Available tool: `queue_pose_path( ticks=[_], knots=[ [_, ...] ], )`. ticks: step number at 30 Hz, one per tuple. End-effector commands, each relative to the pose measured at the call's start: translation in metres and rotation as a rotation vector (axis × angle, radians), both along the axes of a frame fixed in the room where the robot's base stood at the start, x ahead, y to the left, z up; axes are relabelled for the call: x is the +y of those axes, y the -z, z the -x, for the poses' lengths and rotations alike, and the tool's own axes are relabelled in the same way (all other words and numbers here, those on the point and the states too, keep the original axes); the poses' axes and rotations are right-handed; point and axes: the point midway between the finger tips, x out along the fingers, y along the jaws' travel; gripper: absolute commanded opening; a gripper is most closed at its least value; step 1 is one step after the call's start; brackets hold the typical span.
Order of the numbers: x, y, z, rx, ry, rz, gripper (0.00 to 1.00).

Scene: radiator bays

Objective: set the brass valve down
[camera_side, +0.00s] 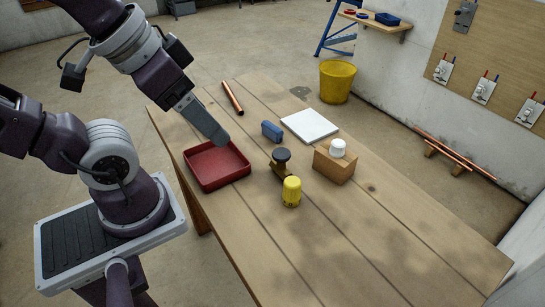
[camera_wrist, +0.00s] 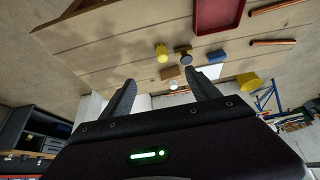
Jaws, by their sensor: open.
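The brass valve (camera_side: 281,168) stands on the wooden table with its dark round knob on top. It is behind the yellow cylinder and to the right of the red tray. In the wrist view its dark knob (camera_wrist: 183,50) shows beyond my fingers. My gripper (camera_side: 219,139) is above the red tray's far edge, left of the valve and apart from it. In the wrist view my gripper (camera_wrist: 160,76) has its two fingers spread with nothing between them.
On the table are a red tray (camera_side: 190,170), a yellow cylinder (camera_side: 291,192), a wooden block (camera_side: 334,167) with a white knob (camera_side: 338,148), a blue block (camera_side: 271,131), a white plate (camera_side: 310,125) and a copper pipe (camera_side: 232,98). The table's near right part is clear.

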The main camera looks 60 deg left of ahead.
Motion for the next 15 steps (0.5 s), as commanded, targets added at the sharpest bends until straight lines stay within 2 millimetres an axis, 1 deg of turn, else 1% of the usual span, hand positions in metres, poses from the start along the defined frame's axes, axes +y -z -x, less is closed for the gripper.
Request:
queue_pose_path(
  ticks=[2, 4, 5, 8, 9, 11, 12, 14, 15],
  knots=[
    [0.002, 0.000, -0.005, 0.036, 0.029, -0.024, 0.70],
    [0.006, 0.001, -0.017, 0.123, 0.101, -0.083, 0.70],
    [0.008, 0.003, -0.025, 0.175, 0.144, -0.121, 0.70],
    [0.017, 0.016, -0.060, 0.373, 0.320, -0.279, 0.70],
    [0.019, 0.024, -0.075, 0.452, 0.392, -0.346, 0.70],
    [0.022, 0.040, -0.098, 0.568, 0.499, -0.452, 0.70],
    [0.022, 0.053, -0.113, 0.646, 0.571, -0.524, 0.70],
    [0.022, 0.074, -0.135, 0.760, 0.675, -0.638, 0.70],
    [0.021, 0.091, -0.149, 0.836, 0.744, -0.716, 0.70]
  ],
)
